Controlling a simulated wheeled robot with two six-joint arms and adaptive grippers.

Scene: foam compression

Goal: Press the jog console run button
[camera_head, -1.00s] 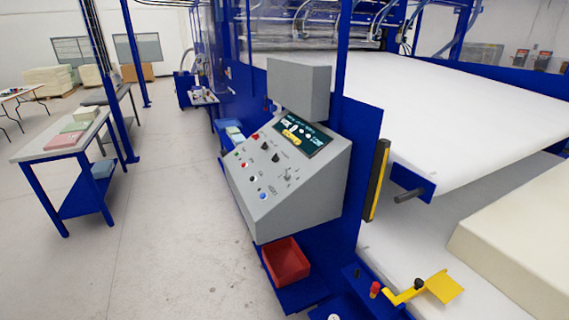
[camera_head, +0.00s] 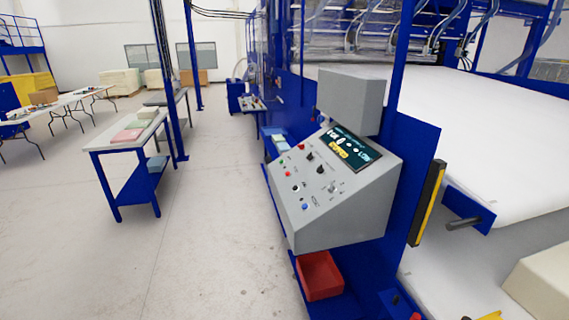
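The jog console (camera_head: 345,215) is a grey sloped box on the blue machine frame, right of the middle in the head view. Its face carries a dark screen (camera_head: 350,150) with a yellow label, black knobs, and small red, green, white and blue buttons. The button lettering is too small to read, so I cannot tell which is the run button. Neither of my grippers shows in this view.
A red bin (camera_head: 320,276) sits below the console. A yellow-and-black post (camera_head: 428,203) stands right of it, beside the wide white conveyor bed (camera_head: 440,115). A blue-legged table (camera_head: 126,145) stands at the left. The grey floor (camera_head: 215,235) between table and console is clear.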

